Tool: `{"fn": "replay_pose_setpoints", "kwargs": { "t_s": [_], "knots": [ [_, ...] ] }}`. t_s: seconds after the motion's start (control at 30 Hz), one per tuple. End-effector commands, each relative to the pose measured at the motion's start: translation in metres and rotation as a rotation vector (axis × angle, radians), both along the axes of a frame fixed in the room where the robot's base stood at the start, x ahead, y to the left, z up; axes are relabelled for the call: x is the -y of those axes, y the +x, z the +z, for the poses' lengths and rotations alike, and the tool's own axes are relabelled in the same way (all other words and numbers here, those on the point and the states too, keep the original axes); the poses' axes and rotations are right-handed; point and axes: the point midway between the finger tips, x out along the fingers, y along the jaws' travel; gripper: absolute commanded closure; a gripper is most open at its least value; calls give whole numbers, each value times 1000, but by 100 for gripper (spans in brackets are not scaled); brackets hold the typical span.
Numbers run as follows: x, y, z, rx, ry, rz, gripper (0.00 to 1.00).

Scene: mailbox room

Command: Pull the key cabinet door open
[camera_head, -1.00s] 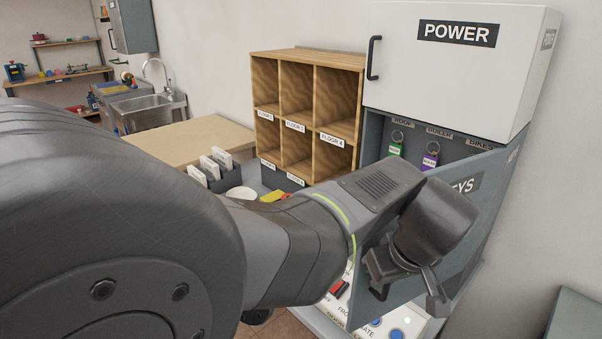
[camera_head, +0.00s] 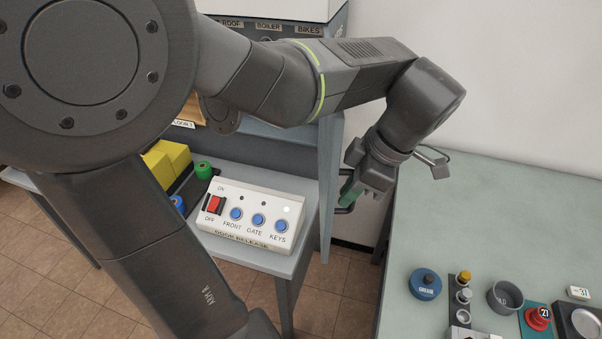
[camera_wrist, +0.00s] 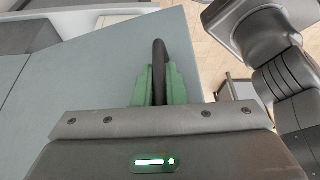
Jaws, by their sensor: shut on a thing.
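The key cabinet (camera_head: 268,27) shows only in part at the top of the head view, with its ROOF, BOILER and BIKES labels; my arm hides most of it. Its blue-grey door (camera_head: 330,170) stands open and is seen nearly edge-on. My gripper (camera_head: 350,190) is at the door's right side, its green fingers shut on the black door handle (camera_head: 344,206). In the wrist view the handle (camera_wrist: 159,60) is a dark bar between the green fingers, and the door face (camera_wrist: 95,65) fills the left and middle.
A DOOR RELEASE button panel (camera_head: 250,215) sits on a grey ledge left of the door. A grey-green table (camera_head: 450,210) on the right carries a blue tin (camera_head: 425,283), a grey pot (camera_head: 506,297) and a red button (camera_head: 537,318). Tiled floor shows between.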

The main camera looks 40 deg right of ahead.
Motion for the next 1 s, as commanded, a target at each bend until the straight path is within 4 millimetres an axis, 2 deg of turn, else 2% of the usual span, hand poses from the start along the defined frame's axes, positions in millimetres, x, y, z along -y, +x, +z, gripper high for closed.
{"fn": "replay_pose_setpoints", "kwargs": {
  "t_s": [0.03,0.2,0.4,0.63,1.0],
  "knots": [
    [11,-6,2,-2,0,25,100],
    [41,-20,3,-1,-2,126,100],
    [65,-29,3,-2,-3,121,100],
    [77,-33,2,-4,-2,121,100],
    [78,-34,2,-4,-3,121,100]
  ]
}}
